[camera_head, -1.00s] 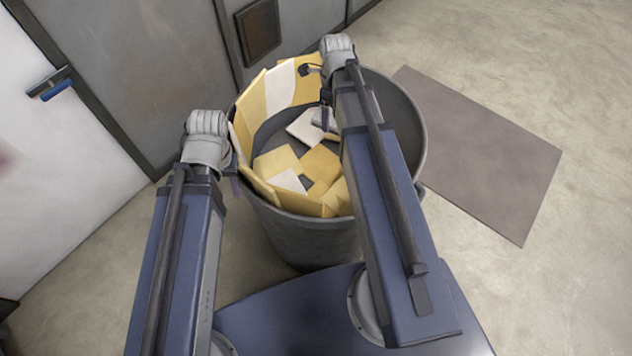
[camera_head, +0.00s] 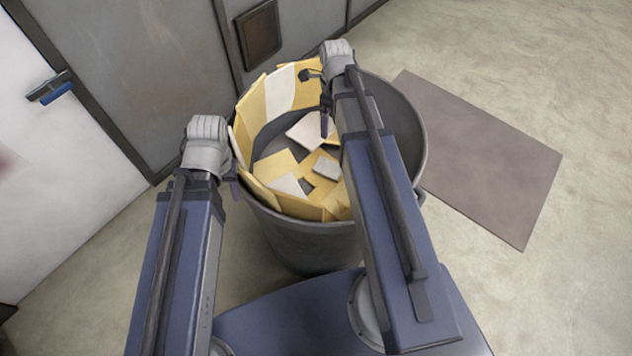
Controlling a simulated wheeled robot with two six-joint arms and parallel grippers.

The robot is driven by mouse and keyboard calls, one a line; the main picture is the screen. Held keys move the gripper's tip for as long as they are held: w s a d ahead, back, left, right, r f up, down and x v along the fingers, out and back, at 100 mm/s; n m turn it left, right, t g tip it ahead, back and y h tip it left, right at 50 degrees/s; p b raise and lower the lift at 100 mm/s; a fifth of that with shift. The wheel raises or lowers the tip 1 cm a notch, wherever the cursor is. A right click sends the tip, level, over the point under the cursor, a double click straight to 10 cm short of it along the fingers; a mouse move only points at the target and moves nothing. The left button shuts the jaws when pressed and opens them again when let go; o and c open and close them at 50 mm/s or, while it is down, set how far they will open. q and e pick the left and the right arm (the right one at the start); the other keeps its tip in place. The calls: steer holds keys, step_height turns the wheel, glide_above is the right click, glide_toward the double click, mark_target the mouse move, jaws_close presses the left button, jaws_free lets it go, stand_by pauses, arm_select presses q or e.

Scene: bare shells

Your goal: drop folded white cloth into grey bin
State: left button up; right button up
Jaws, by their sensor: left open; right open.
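The grey bin (camera_head: 310,240) stands in front of me, with yellow and white pieces inside. A small folded white cloth (camera_head: 327,168) lies inside it on the yellow pieces, close to my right arm. My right gripper (camera_head: 316,98) is over the bin, open and empty, apart from the cloth. One of its dark fingers points down into the bin. My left gripper (camera_head: 232,180) is at the bin's left rim, open, and partly hidden by its own wrist. My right arm hides part of the bin's right side.
Yellow sheets (camera_head: 262,100) line the bin's left and back. A white flat piece (camera_head: 308,130) lies deeper inside. A grey-brown mat (camera_head: 480,160) lies on the floor to the right. A grey wall and a white door (camera_head: 60,180) stand at the left.

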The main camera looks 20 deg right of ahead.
step_height(320, 180, up, 7)
steer(key=p, duration=0.6)
steer(key=shift+r+p, duration=0.2)
steer(key=shift+p, duration=0.2)
steer(key=s+a+n, duration=0.6)
steer(key=a+n, duration=0.4)
steer(key=n, duration=0.5)
steer(key=s+a+n+h, duration=0.1)
steer(key=s+a+n, duration=0.5)
steer(key=a+n, duration=0.5)
steer(key=n, duration=0.5)
steer(key=shift+s, duration=0.4)
steer(key=shift+f, duration=0.1)
